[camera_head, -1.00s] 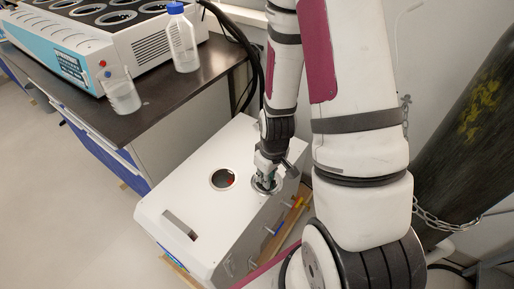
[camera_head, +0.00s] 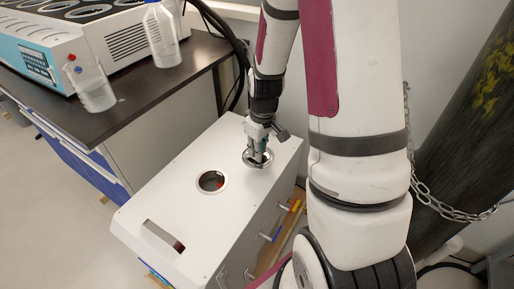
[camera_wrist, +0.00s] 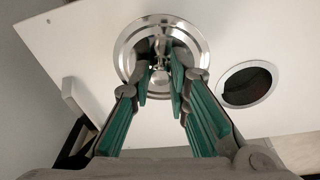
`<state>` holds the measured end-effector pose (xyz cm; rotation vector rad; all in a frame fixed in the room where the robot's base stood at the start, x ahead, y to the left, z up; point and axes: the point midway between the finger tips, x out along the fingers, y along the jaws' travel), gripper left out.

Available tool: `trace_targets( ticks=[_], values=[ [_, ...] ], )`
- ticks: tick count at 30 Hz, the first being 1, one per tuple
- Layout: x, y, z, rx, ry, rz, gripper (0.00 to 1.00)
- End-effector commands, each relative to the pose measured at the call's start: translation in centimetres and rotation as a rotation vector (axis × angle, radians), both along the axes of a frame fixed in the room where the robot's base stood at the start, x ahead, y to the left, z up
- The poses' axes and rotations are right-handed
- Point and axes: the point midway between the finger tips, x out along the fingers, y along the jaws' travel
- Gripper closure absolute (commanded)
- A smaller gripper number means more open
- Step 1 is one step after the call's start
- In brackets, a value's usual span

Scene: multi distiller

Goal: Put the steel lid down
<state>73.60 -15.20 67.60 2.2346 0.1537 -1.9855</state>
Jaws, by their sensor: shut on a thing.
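The steel lid (camera_wrist: 131,38) is a round, shiny disc with a central knob (camera_wrist: 160,78). My gripper (camera_wrist: 161,84) is shut on the knob, with its green-padded fingers on either side of it. In the head view the lid (camera_head: 258,163) is at or just above the top of the white box (camera_head: 185,215), right of the open round hole (camera_head: 212,182); my gripper (camera_head: 259,154) is over it. I cannot tell whether the lid touches the surface. The hole also shows in the wrist view (camera_wrist: 247,86), apart from the lid, with a metal rim and dark inside.
A dark bench (camera_head: 135,105) at the left holds a blue-capped bottle (camera_head: 162,38), a clear beaker (camera_head: 95,90) and a multi-well apparatus (camera_head: 75,45). A dark cylinder (camera_head: 465,130) with a chain stands at the right.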

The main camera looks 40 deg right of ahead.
Motion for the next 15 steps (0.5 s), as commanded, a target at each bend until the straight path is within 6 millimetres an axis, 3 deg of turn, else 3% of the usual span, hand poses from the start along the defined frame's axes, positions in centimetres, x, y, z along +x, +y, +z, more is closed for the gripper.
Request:
trace_targets(
  ticks=[6,15],
  values=[
    [3.4,-2.2,-0.5,-0.001,-0.001,0.000,1.00],
    [4.9,-3.1,-1.1,0.001,0.001,0.000,1.00]
  ],
)
